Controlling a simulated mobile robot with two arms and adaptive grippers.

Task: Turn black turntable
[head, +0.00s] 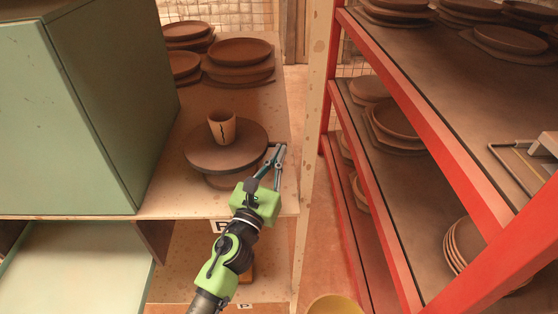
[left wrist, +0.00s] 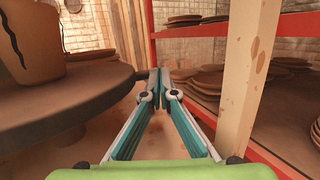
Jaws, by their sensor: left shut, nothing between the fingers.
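The dark round turntable (head: 204,152) stands on the wooden shelf, with a tan cup (head: 222,127) on top that has a black crack-like line. In the left wrist view the turntable (left wrist: 60,108) fills the left side, with part of the cup (left wrist: 28,45) above it. My left gripper (head: 278,148) is at the turntable's right edge in the head view, with its fingers shut and empty. In the left wrist view the fingertips (left wrist: 159,75) are close to the disc's rim; I cannot tell whether they touch it. My right gripper is not in view.
A green cabinet (head: 75,110) stands left of the turntable. A wooden post (head: 318,110) and red shelving (head: 375,150) with brown plates are to the right. Stacked brown dishes (head: 238,60) sit behind the turntable. A yellow bowl (head: 335,305) is low in front.

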